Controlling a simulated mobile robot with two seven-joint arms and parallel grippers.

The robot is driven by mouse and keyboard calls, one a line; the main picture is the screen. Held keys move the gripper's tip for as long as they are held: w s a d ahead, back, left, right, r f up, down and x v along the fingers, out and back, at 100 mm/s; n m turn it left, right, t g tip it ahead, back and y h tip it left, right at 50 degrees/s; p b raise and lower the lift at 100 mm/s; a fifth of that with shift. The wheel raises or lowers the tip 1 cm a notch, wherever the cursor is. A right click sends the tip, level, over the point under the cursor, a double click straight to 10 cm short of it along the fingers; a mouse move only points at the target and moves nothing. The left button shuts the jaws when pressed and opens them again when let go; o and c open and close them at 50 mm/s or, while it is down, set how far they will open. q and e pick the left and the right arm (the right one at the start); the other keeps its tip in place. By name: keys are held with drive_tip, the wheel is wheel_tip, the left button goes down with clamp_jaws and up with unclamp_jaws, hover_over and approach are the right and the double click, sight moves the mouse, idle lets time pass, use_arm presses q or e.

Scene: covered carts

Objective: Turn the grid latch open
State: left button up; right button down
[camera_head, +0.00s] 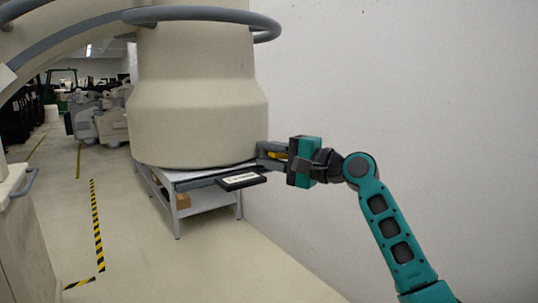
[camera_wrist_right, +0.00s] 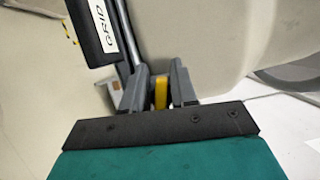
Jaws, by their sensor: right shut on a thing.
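The grid latch shows as a yellow piece (camera_head: 278,155) low on the right side of the large beige cover. It also shows in the right wrist view as a yellow bar (camera_wrist_right: 161,93) between the two grey fingers. My right gripper (camera_head: 268,153) comes in from the right and is shut on this yellow latch. A black plate with a white label (camera_head: 241,180) sticks out just below and left of the gripper. In the wrist view the plate's label (camera_wrist_right: 103,27) reads "GRID". The latch's base is hidden behind the fingers. My left gripper is not in view.
The beige cover (camera_head: 195,95) stands on a grey table frame (camera_head: 205,200) with a brown box (camera_head: 183,201) beneath. A grey tube ring (camera_head: 205,14) circles its top. A plain wall (camera_head: 400,90) rises behind my right arm. The floor in front is clear.

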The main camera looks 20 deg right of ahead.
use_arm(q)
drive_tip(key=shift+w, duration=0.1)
use_arm(e)
drive_tip(key=c, duration=1.2)
unclamp_jaws()
drive_tip(key=shift+w+d+r, duration=0.1)
drive_tip(key=shift+d, duration=0.1)
drive_tip(key=shift+s+d+f+h, duration=0.3)
drive_tip(key=shift+d+f, duration=0.05)
drive_tip(key=shift+f, duration=0.3)
drive_tip(key=shift+s+d, duration=0.15)
drive_tip(key=shift+s, duration=0.05)
drive_tip(key=v, duration=0.5)
drive_tip(key=shift+r, duration=0.4)
drive_tip(key=shift+f, duration=0.15)
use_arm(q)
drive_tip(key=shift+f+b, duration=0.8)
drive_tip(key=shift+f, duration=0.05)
use_arm(e)
approach(283, 158)
drive_tip(key=shift+s+d+f, duration=0.45)
drive_tip(key=shift+s+f, duration=0.05)
drive_tip(key=shift+s, duration=0.3)
